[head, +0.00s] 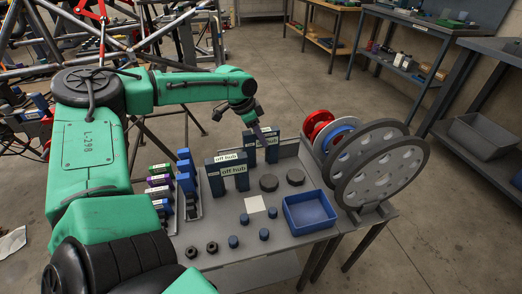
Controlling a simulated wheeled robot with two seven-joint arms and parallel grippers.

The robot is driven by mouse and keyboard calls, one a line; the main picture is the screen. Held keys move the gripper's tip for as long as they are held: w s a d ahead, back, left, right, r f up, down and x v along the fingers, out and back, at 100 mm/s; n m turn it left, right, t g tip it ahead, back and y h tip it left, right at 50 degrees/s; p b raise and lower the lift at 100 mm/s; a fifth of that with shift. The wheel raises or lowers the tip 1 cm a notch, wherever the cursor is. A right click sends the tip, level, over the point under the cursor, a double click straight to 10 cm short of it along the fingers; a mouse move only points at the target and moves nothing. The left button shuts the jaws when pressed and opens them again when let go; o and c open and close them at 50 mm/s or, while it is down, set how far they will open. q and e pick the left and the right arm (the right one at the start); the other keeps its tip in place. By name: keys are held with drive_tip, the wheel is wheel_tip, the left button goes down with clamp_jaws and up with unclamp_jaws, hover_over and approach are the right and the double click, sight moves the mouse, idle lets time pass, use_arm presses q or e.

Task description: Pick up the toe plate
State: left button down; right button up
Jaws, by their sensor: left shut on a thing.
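My left gripper (254,119) reaches over the back of the grey workbench (216,238), pointing down. It is shut on a thin grey piece (258,131), which I take to be the toe plate; it is small, and the jaws partly hide it. The piece is just in front of or above the rear blue block labelled "off hub" (271,141); I cannot tell whether they touch. A second "off hub" block (229,172) stands nearer, to the left. A pale square plate (255,204) lies flat on the bench. My right gripper is out of view.
A blue bin (310,212) sits at the bench's front right. Large grey perforated discs (381,172) stand upright at the right edge. Dark round pucks (269,182), small blue cylinders and coloured boxes (158,193) occupy the bench. A tube frame stands behind, left.

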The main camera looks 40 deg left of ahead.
use_arm(q)
drive_tip(key=shift+r, duration=0.15)
drive_tip(key=shift+r, duration=0.2)
wheel_tip(320, 180, up, 20)
drive_tip(key=p, duration=0.4)
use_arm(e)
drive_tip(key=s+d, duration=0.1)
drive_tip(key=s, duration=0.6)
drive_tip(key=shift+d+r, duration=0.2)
use_arm(q)
drive_tip(key=shift+d+f, duration=0.1)
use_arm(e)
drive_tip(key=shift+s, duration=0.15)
